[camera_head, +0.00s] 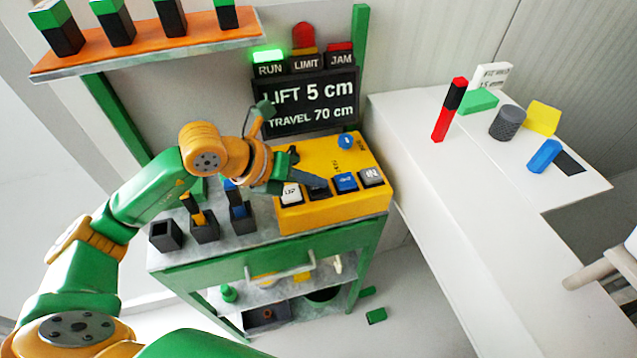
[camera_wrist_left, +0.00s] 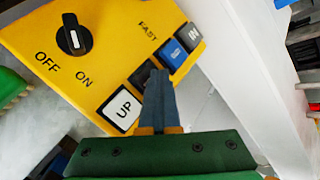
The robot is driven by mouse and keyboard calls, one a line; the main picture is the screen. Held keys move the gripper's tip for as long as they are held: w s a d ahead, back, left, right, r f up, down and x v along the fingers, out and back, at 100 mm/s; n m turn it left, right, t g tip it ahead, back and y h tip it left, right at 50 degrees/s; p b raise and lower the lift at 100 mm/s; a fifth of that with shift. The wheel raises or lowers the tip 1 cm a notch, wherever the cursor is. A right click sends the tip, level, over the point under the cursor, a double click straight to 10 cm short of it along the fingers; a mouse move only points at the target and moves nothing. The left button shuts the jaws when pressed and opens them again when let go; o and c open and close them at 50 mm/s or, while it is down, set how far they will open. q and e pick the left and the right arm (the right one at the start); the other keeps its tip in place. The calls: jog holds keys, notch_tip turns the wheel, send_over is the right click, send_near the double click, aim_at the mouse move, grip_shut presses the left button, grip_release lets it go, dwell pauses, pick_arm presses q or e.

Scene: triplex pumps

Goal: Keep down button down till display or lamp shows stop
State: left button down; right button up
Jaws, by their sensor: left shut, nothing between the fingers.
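The yellow control box (camera_head: 300,222) stands on the green-framed bench. It has a white UP button (camera_head: 290,192), a black button (camera_head: 317,191), a blue button (camera_head: 345,182) and a grey IN button (camera_head: 371,177). My left gripper (camera_head: 319,184) is shut and empty, its tips at the black button. In the left wrist view the fingers partly cover the black button (camera_wrist_left: 143,76), hiding its label; I cannot tell how far it is pressed. The display (camera_head: 310,103) reads LIFT 5 cm, TRAVEL 70 cm. The RUN lamp (camera_head: 268,55) glows green; the LIMIT lamp (camera_head: 306,52) and JAM lamp (camera_head: 340,52) look unlit.
A dark knob (camera_wrist_left: 73,40) marked OFF and ON sits on the box. Black holders (camera_head: 205,226) stand left of the box. An orange shelf (camera_head: 150,42) is above. A white table (camera_head: 420,150) at right carries a red-black block (camera_head: 449,110) and several small parts.

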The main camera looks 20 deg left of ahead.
aim_at(313, 191)
dwell(0.7)
pick_arm(q)
jog(key=shift+r+p, duration=0.7)
jog(key=shift+r, duration=0.2)
jog(key=shift+r, duration=0.1)
notch_tip(313, 191, up, 5)
jog(key=p, duration=0.4)
